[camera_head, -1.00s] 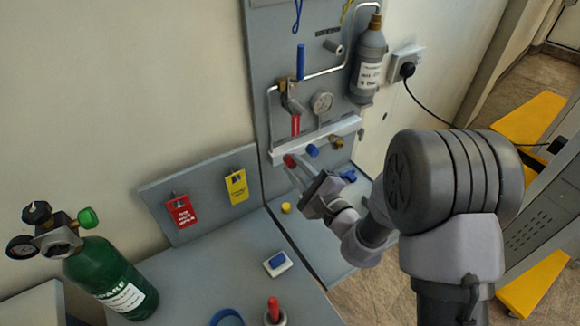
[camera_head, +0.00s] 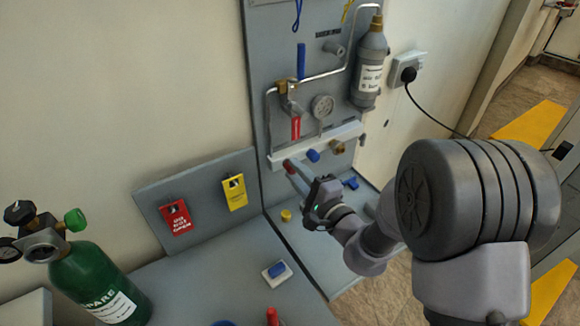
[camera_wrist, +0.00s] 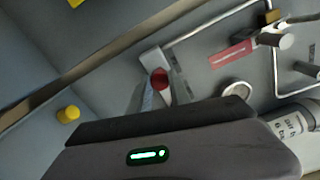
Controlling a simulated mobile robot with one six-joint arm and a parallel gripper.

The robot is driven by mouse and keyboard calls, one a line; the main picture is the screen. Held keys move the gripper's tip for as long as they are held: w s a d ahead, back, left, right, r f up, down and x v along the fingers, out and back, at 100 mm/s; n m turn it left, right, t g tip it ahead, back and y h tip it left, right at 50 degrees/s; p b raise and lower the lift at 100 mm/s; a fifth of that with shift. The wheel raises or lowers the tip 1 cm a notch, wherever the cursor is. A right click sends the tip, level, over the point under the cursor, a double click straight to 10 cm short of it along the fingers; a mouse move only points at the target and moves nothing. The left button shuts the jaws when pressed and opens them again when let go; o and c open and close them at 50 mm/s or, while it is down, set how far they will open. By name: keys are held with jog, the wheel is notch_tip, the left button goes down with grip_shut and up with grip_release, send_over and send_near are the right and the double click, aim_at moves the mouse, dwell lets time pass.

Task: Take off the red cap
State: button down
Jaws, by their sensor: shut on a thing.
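The red cap (camera_head: 288,165) is at the left end of the white rail (camera_head: 345,133) on the upright grey panel. My gripper (camera_head: 293,173) reaches it from the lower right, with its two fingers on either side of it. In the wrist view the red cap (camera_wrist: 159,78) shows between the fingertips (camera_wrist: 159,90), in front of the rail's end (camera_wrist: 151,60). The gripper is shut on the cap. What lies behind the cap is hidden, so I cannot tell whether it is still seated on its fitting.
A blue cap (camera_head: 313,156) and a brass fitting (camera_head: 338,147) sit along the rail to the right. Above are a red-handled valve (camera_head: 295,128), a gauge (camera_head: 323,106) and a grey bottle (camera_head: 370,70).

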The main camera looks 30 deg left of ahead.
jog(key=shift+n, duration=0.4)
jog(key=shift+v, duration=2.1)
jog(key=shift+p, duration=0.35)
